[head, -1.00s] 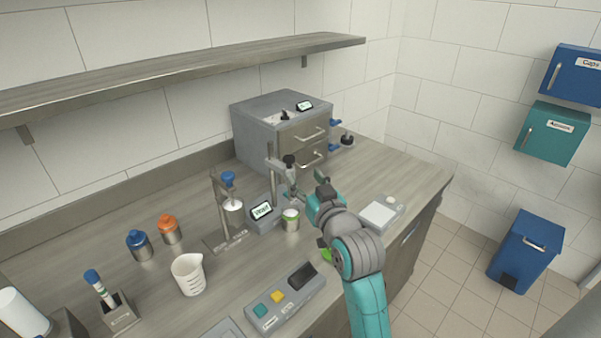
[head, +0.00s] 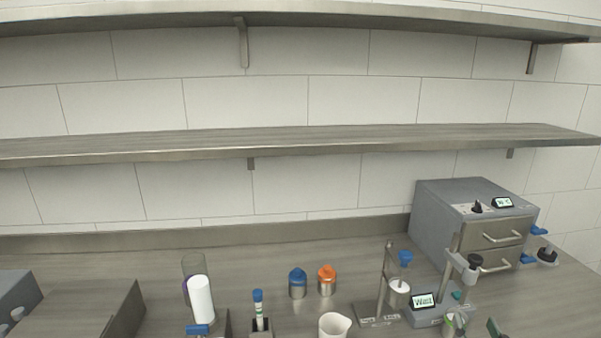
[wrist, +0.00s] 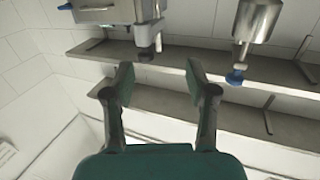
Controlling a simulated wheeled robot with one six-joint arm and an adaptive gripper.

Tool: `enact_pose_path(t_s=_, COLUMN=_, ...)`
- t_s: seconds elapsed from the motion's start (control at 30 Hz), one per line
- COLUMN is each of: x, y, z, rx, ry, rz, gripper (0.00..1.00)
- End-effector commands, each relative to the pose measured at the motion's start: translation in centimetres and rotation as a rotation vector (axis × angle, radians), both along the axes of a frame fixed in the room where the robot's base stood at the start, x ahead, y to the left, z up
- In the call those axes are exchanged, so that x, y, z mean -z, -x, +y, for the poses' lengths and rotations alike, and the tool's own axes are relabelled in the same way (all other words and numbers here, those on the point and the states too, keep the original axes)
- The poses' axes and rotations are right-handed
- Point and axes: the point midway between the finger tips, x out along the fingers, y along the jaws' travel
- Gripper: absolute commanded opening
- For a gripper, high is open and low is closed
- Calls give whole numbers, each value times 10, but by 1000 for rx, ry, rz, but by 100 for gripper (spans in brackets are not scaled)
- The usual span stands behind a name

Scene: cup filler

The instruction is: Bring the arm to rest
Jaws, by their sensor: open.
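My gripper shows in the wrist view (wrist: 157,84), its two dark fingers spread wide with nothing between them. In the head view only a small dark piece, likely a fingertip, shows at the bottom edge, right of a small cup (head: 455,324) with green on it. The rest of my arm is out of that view. The wrist view is tilted, with shelves and metal equipment beyond the fingers.
A grey two-drawer cabinet (head: 440,222) stands at the back right. A stand with a blue-topped funnel (head: 405,259) and a device with a lit display (head: 424,301) are before it. Blue-lidded (head: 298,284) and orange-lidded (head: 327,281) jars and a white beaker (head: 334,326) stand left. A shelf (head: 300,142) runs above.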

Motion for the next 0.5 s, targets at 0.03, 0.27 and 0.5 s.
enact_pose_path(t_s=0.03, x=19, y=9, z=12, rx=-12, ry=-8, rz=17, gripper=57)
enact_pose_path(t_s=0.27, x=78, y=53, z=56, rx=-56, ry=-26, rz=52, gripper=57)
enact_pose_path(t_s=0.5, x=126, y=111, z=98, rx=-105, ry=-35, rz=92, gripper=57)
